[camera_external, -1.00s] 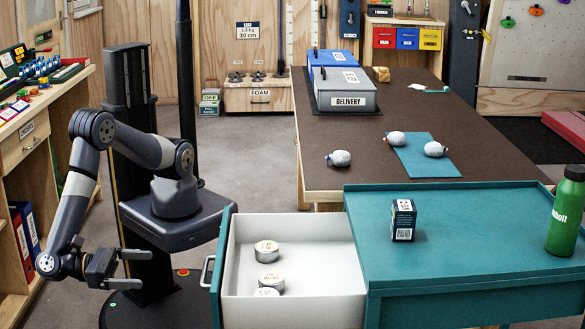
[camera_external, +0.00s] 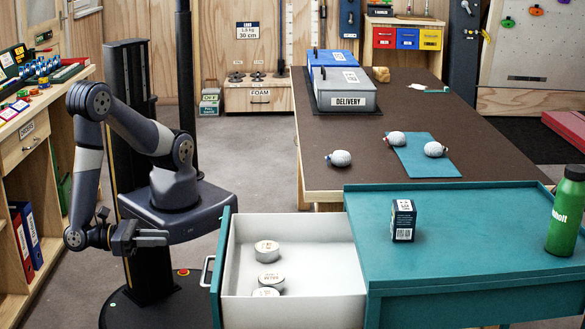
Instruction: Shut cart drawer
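The teal cart (camera_external: 455,262) stands at the lower right. Its drawer (camera_external: 322,252) is pulled out to the left, with a pale inside, a teal front panel (camera_external: 221,268) and a grey handle (camera_external: 207,276). Several round tins (camera_external: 267,251) lie in it. My gripper (camera_external: 165,238) is to the left of the drawer front and handle, apart from them and higher in the picture. Its fingers point right and overlap in this view, so their gap cannot be judged. Nothing shows held in it.
A dark box (camera_external: 403,221) and a green bottle (camera_external: 566,212) stand on the cart top. Behind is a brown table (camera_external: 440,115) with white bundles (camera_external: 340,158) and a grey delivery box (camera_external: 346,92). A wooden shelf (camera_external: 30,165) stands at the left.

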